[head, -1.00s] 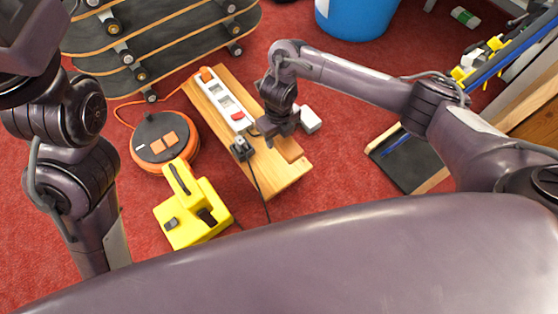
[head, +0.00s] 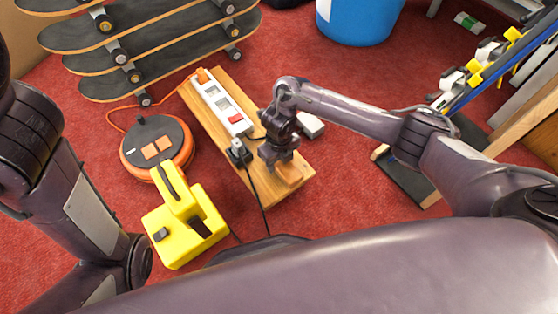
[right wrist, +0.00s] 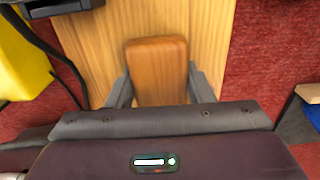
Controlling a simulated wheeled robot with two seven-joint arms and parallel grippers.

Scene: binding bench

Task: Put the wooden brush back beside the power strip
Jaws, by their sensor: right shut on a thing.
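The wooden brush (head: 288,175) is a brown block at the near end of the wooden bench (head: 202,140). In the right wrist view the brush (right wrist: 158,70) lies between the two fingers of my right gripper (right wrist: 160,80), which is shut on it. My right gripper (head: 282,160) is low over the bench top; I cannot tell whether the brush touches the wood. The white power strip (head: 222,103) lies along the bench, up and left of the brush, with a black plug (head: 240,152) at its near end. My left arm shows at the left, but its gripper does not.
A yellow device (head: 185,222) and an orange cable reel (head: 157,146) stand left of the bench. A small white block (head: 311,126) is just right of the bench. Skateboards (head: 150,50) and a blue bin (head: 358,18) are behind.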

